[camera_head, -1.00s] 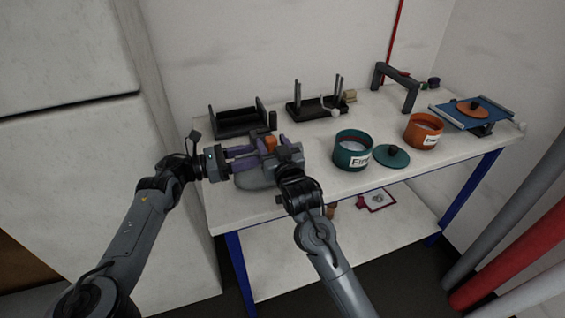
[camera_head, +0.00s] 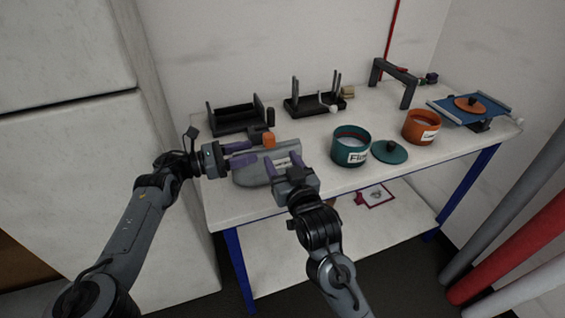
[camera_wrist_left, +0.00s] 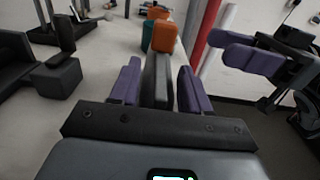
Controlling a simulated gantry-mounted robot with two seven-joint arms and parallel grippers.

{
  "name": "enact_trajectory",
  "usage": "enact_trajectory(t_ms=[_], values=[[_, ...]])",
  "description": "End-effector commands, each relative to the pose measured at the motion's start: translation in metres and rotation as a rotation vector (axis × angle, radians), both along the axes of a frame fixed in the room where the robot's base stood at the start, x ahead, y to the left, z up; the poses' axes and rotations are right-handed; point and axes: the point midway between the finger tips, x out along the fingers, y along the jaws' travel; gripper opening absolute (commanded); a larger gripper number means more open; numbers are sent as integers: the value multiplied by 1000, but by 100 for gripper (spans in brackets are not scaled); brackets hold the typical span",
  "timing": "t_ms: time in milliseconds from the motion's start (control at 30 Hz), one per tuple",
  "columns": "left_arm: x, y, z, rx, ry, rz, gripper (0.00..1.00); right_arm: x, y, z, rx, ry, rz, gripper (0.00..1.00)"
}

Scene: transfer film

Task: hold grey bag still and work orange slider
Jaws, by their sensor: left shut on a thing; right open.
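The grey bag (camera_head: 250,176) lies on the near left of the table, a pale label (camera_head: 283,162) on its front. The orange slider (camera_head: 268,139) is at its top edge, and it shows beyond the fingers in the left wrist view (camera_wrist_left: 163,37). My left gripper (camera_head: 256,154) is shut on the bag's grey upper edge (camera_wrist_left: 156,78), its purple fingers one on each side, left of the slider. My right gripper (camera_head: 283,164) is open and empty at the bag's near side, apart from the slider. Its arm hides part of the table's front edge.
Two black racks (camera_head: 237,127) (camera_head: 313,108) stand behind the bag. To the right are a teal pot (camera_head: 351,153), its lid (camera_head: 390,152), an orange pot (camera_head: 421,135) and a blue stand (camera_head: 450,108). A dark grey arch (camera_head: 397,73) stands at the back.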

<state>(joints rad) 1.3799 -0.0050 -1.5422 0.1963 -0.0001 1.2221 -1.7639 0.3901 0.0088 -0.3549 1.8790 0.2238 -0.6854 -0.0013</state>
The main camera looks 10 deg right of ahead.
Motion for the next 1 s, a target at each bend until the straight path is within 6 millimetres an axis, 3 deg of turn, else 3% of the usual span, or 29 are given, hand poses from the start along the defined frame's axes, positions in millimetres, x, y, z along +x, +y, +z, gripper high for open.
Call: enact_trajectory(t_ms=[67, 100, 300, 733, 1000], values=[[0, 0, -1, 0, 1, -1, 3, 0, 0, 0, 0, 0, 0, 57], [0, 0, -1, 0, 1, -1, 48, 0, 0, 0, 0, 0, 0, 57], [0, 0, 0, 0, 0, -1, 76, 0, 0, 0, 0, 0, 0, 57], [0, 4, 0, 0, 0, -1, 76, 0, 0, 0, 0, 0, 0, 57], [-2, 22, 0, 1, -1, 0, 76, 0, 0, 0, 0, 0, 0, 57]])
